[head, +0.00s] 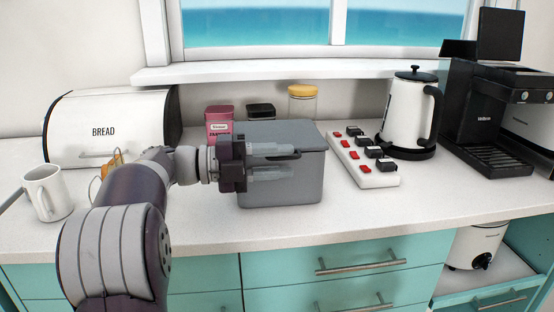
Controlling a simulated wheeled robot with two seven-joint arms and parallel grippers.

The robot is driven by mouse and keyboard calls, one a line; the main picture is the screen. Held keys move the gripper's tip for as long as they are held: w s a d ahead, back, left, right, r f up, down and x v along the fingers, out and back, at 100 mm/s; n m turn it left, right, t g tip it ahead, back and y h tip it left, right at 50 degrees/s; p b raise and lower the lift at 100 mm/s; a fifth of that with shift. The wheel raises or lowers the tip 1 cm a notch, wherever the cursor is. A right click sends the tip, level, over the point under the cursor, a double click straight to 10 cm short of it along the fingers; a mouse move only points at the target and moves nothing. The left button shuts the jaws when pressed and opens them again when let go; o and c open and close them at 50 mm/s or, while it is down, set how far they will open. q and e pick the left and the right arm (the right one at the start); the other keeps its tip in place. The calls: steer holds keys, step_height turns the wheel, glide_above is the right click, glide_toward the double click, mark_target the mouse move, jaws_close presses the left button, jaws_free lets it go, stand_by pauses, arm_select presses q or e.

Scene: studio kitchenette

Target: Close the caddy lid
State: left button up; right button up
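The caddy (300,188) is a grey box on the white counter, near the middle of the head view. Its grey lid (290,131) lies over the top and looks down flat. A small gap at the rim would be hard to tell from here. My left gripper (296,161) is in front of the caddy, level with its upper front, pointing right. Its two fingers are apart, one above the other, with nothing seen between them. It hides part of the caddy's front and left side; contact cannot be told. My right gripper is not in view.
A white bread box (70,125) and a mug (48,193) stand left. Pink (219,119), black (261,111) and yellow-lidded (302,103) canisters stand behind the caddy. A switch strip (373,179), kettle (408,108) and coffee machine (470,115) stand right. The counter's front is clear.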

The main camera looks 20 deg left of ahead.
arm_select(q)
steer(key=shift+s+r, duration=0.1)
steer(key=shift+s+a, duration=0.1)
steer(key=shift+a, duration=0.15)
steer(key=p+v, duration=0.1)
steer(key=v, duration=1)
steer(key=shift+a+p, duration=0.25)
steer(key=shift+p, duration=0.15)
steer(key=shift+s, duration=0.15)
